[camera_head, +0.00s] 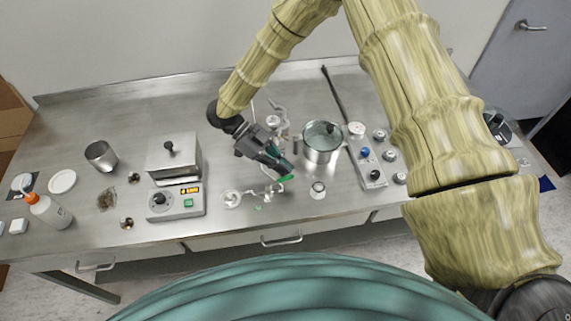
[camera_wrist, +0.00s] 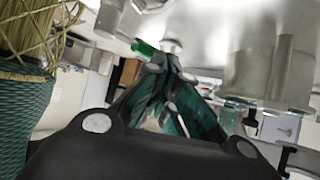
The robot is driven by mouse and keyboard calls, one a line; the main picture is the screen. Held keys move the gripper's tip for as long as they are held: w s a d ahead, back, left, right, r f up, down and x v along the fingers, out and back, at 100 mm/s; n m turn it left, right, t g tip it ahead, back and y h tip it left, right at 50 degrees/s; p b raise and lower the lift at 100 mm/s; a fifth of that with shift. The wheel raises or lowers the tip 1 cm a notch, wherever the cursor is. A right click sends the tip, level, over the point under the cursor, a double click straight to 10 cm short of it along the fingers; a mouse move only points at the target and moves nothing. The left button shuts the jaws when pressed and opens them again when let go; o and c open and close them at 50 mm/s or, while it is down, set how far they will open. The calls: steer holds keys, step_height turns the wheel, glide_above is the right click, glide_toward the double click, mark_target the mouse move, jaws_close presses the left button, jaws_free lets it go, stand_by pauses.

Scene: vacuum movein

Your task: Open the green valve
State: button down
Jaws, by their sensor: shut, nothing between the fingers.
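The green valve (camera_head: 286,178) is a small green handle by the glassware at the front middle of the metal table in the head view. In the wrist view the green handle (camera_wrist: 145,48) shows just beyond and left of the fingertips. My gripper (camera_head: 286,170) is shut and empty, pointing down with its tips right beside the green handle. In the wrist view my gripper (camera_wrist: 170,55) has its fingers together. I cannot tell whether the tips touch the handle. A small green piece (camera_head: 258,208) lies near the glass fitting (camera_head: 232,198).
A metal pot (camera_head: 322,150) stands close to the right of my gripper. A hotplate device (camera_head: 176,190) stands to the left. A small round container (camera_head: 318,190) and a valve panel (camera_head: 367,165) stand to the right. Clear glassware (camera_head: 275,120) stands behind my gripper.

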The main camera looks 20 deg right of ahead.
steer(key=shift+s+a, duration=0.1)
steer(key=shift+a, duration=0.3)
steer(key=shift+s+a, duration=0.1)
steer(key=shift+a, duration=0.3)
steer(key=shift+p, duration=0.3)
steer(key=shift+w+a+r+p, duration=0.1)
steer(key=shift+w+r+p, duration=0.2)
steer(key=shift+w+r, duration=0.1)
steer(key=w+a+r+b, duration=0.1)
steer(key=w+r+b, duration=0.2)
steer(key=w+r, duration=0.4)
steer(key=shift+w+a, duration=0.25)
steer(key=shift+w, duration=1.65)
